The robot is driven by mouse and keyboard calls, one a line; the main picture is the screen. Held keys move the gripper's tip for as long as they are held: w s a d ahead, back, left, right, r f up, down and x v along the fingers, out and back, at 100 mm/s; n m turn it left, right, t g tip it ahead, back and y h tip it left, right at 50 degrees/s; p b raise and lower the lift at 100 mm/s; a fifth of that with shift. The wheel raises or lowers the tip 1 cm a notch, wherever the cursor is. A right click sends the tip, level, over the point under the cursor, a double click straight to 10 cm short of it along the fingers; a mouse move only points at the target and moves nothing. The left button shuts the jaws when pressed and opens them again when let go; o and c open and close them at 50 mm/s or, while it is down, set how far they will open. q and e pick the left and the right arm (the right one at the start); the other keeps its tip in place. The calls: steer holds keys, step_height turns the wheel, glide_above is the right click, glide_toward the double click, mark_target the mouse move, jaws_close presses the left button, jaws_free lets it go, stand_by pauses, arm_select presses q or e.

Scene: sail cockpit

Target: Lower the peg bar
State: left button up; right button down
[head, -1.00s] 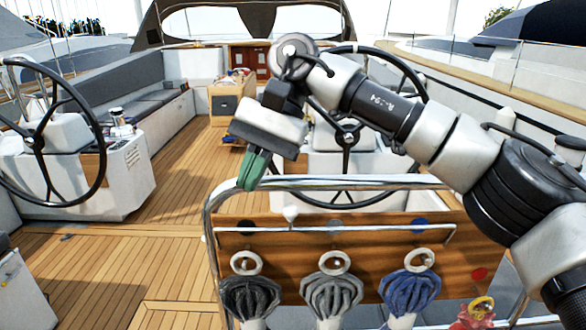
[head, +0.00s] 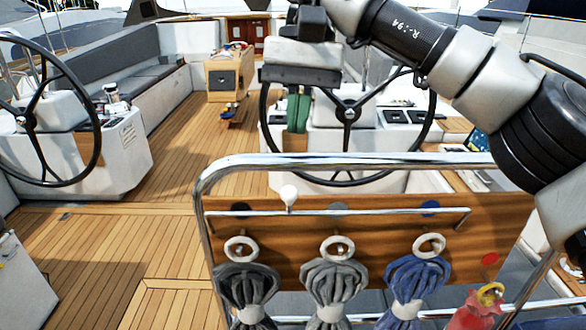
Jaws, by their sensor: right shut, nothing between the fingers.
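The peg bar (head: 385,211) is a thin, pale rod running across the upper part of a wooden board (head: 480,215), with a white knob (head: 289,194) standing up from it left of its middle. Below it, three coils hang by pale rings on pegs: a black one (head: 247,285), a grey one (head: 333,283) and a blue one (head: 416,280). My right gripper (head: 298,125), with green fingers, is shut and empty. It points down above the metal rail in the picture, apart from the bar and roughly above the knob. My left gripper is not in view.
A curved metal rail (head: 350,160) frames the board, its top tube above the bar. Steering wheels stand behind the board (head: 348,113) and at left (head: 35,120). A red object (head: 475,312) hangs at lower right. The wooden deck (head: 175,170) at left is clear.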

mark_target(292, 165)
steer(key=p+x, duration=0.1)
steer(key=x, duration=0.4)
steer(key=shift+f, duration=0.2)
steer(key=shift+s+f, duration=0.2)
steer(key=shift+f, duration=0.3)
steer(key=shift+a, duration=0.1)
